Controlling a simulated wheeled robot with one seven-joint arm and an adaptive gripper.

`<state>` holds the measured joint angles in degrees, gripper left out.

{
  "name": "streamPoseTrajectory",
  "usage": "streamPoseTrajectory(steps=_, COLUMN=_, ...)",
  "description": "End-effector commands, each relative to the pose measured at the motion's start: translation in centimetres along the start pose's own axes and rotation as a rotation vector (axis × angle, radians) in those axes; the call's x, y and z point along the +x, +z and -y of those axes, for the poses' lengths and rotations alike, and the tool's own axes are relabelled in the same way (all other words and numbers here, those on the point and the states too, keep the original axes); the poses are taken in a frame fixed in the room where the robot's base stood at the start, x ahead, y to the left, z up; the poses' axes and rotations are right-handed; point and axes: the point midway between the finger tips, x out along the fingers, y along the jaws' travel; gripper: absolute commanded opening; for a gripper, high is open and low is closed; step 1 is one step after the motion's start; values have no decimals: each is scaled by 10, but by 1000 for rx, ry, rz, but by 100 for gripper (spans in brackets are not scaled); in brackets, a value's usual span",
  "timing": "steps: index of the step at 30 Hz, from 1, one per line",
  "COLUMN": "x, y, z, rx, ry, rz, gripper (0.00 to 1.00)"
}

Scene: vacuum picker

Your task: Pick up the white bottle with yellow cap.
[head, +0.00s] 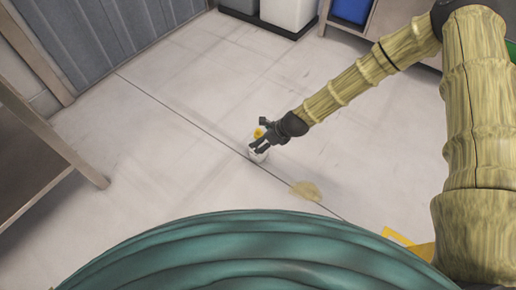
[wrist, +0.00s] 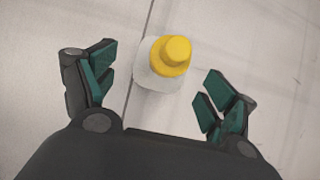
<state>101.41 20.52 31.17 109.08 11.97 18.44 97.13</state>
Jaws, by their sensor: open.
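The white bottle with yellow cap (wrist: 158,79) stands on the pale floor, seen from above in the wrist view. Its yellow cap (wrist: 174,52) leans toward the upper right in the picture. My gripper (wrist: 158,90) is open, with one finger on each side of the bottle and a gap to both. In the head view the bottle (head: 257,155) shows partly behind my gripper (head: 262,143), which hides much of it. I see no contact between fingers and bottle.
A yellowish stain (head: 305,190) lies on the floor near the bottle. A table with a metal leg (head: 85,168) stands at the left. The floor around the bottle is clear.

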Motion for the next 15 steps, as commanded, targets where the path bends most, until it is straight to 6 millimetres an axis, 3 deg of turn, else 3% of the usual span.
streamPoseTrajectory(steps=15, x=48, y=0, z=3, rx=-1, ry=-1, rz=0, gripper=85)
